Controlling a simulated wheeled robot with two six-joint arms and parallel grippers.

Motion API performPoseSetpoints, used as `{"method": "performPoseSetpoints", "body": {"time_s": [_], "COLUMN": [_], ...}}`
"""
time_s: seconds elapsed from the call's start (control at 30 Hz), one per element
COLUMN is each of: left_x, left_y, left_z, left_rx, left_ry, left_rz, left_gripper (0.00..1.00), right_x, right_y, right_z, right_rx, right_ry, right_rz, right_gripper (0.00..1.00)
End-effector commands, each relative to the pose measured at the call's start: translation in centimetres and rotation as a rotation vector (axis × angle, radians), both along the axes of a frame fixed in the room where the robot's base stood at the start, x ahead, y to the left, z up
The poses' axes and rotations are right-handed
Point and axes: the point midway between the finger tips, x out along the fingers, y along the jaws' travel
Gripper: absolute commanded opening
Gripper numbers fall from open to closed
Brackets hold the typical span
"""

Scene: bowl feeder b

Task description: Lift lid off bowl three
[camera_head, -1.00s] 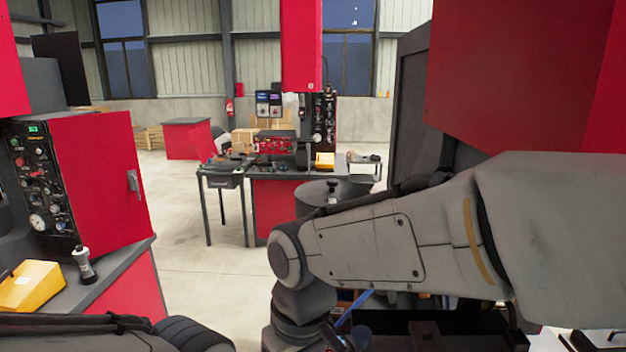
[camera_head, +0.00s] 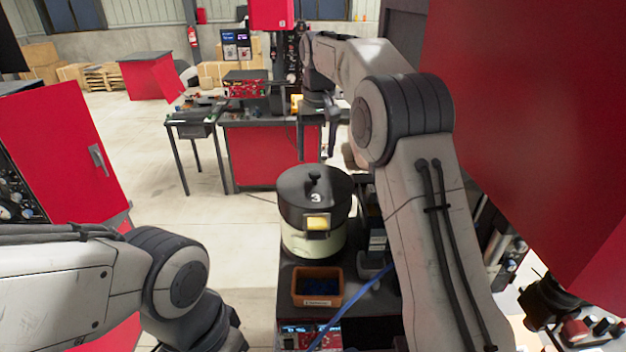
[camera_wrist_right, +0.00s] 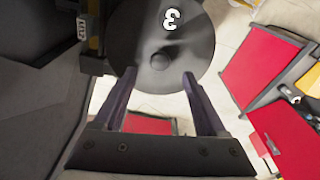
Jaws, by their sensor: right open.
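Bowl three (camera_head: 298,243) is a cream drum on a dark bench, and its dark lid (camera_head: 294,194) marked "3" is on it. A knob (camera_head: 314,181) stands on top of the lid. My right gripper (camera_head: 333,142) is open and empty, above and beyond the lid in the head view. In the right wrist view the lid (camera_wrist_right: 195,62) lies beyond the open fingers (camera_wrist_right: 160,77), with the knob (camera_wrist_right: 160,61) seen between and just past the fingertips, apart from them. My left arm shows at the lower left, but its gripper is not in view.
An orange-brown bin (camera_head: 318,285) stands in front of the bowl, with a blue hose (camera_head: 350,303) beside it. A large red cabinet (camera_head: 540,130) closes off the right. A bench with a red front (camera_head: 272,155) stands behind. Floor left of the bowl is clear.

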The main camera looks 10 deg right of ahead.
Motion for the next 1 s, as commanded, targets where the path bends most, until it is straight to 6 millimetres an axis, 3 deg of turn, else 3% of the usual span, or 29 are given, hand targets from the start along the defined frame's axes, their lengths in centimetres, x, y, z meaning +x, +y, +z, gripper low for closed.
{"method": "performPoseSetpoints", "body": {"time_s": [0.6,0.87,0.9,1.0], "left_x": [0.0,0.0,0.0,0.0], "left_y": [0.0,0.0,0.0,0.0], "left_z": [0.0,0.0,0.0,0.0], "left_rx": [0.000,0.000,0.000,0.000], "left_ry": [0.000,0.000,0.000,0.000], "left_rz": [0.000,0.000,0.000,0.000], "left_gripper": [0.00,0.00,0.00,0.00], "right_x": [1.2,1.3,1.3,1.3], "right_y": [0.2,0.2,0.2,0.2], "right_z": [-7.1,-7.5,-7.5,-7.5], "right_rx": [0.000,0.000,0.000,0.000], "right_ry": [-0.001,-0.003,-0.003,-0.003], "right_rz": [0.006,0.006,0.006,0.006], "right_gripper": [0.74,0.74,0.70,0.32]}}
